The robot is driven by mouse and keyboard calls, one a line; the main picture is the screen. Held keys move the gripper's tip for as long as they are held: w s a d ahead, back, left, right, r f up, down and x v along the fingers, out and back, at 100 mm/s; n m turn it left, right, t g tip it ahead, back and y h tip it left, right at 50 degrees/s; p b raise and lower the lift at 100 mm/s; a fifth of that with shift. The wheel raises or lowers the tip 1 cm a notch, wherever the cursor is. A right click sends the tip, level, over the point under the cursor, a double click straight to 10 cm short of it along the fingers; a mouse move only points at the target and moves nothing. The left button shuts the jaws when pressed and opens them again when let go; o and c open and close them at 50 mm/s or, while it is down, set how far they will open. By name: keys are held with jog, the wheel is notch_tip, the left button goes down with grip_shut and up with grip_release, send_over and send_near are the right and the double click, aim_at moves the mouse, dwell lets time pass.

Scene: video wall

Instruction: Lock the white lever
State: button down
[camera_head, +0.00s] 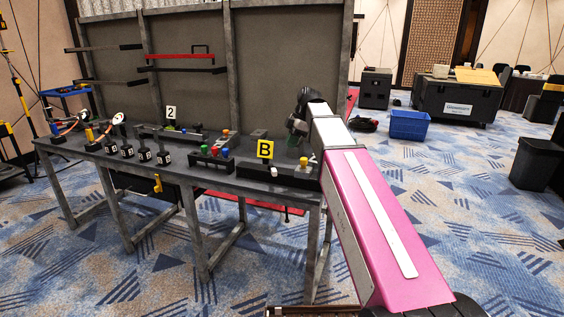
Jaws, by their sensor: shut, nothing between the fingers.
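My arm reaches from the lower right up to the right end of the workbench, and my gripper (296,128) is dark and small there, partly hidden by my own arm links. It is shut and empty, above the right end of the bench. I cannot clearly make out a white lever. A small white knob (273,171) stands on the bench near the yellow B sign (265,149), and a white and yellow knob (304,162) stands right of it, below my gripper. Two pale round-ended parts stand at the left, one of them a pale disc (118,118).
The dark workbench (228,184) carries several black numbered blocks, a black box with coloured knobs (211,158) and a white 2 sign (171,112). A grey panel (185,55) with bars stands behind. A blue crate (409,124) and black cases stand at right. The carpet in front is clear.

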aim_at(274, 171)
dwell(0.3)
jog(key=x, duration=1)
jog(key=shift+s+a+m, duration=0.2)
jog(key=shift+m, duration=0.3)
dwell(0.4)
jog(key=shift+s+a+m+t, duration=0.35)
jog(key=shift+a+m+t, duration=0.25)
jog(key=shift+m, duration=0.3)
jog(key=m, duration=0.1)
jog(key=a+m+t, duration=0.1)
jog(key=shift+s+a+m, duration=0.25)
jog(key=shift+s+m, duration=0.05)
jog(key=a+m+t, duration=0.1)
jog(key=m, duration=0.1)
jog(key=shift+a+m, duration=0.4)
jog(key=a+m, duration=0.1)
jog(key=m, duration=0.2)
jog(key=shift+w+a+t+h, duration=0.15)
jog(key=shift+a+t+h, duration=0.2)
jog(key=shift+t+h, duration=0.05)
jog(key=shift+w+d, duration=0.1)
